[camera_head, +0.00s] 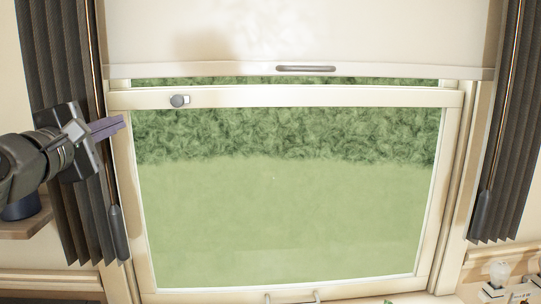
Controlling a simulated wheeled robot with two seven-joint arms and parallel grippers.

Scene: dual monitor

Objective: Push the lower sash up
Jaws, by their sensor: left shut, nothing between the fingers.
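The lower sash (360,97) is a cream frame around a large pane, with green lawn and hedge showing through it. A round grey latch knob (179,100) sits on its top rail near the left. Metal lift handles (292,298) show at the bottom rail, cut by the picture's lower edge. My left gripper (122,123) is shut and empty, its fingers pointing right at the sash's upper left corner. I cannot tell whether the fingertips touch the frame. My right gripper is not in view.
A pale blind (400,35) with a grey pull bar (305,68) covers the window's upper part. Dark curtains hang at the left (52,50) and right (510,130), with cord weights beside them. A wooden shelf (25,225) is at left; a bulb-like glass item (499,272) is at lower right.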

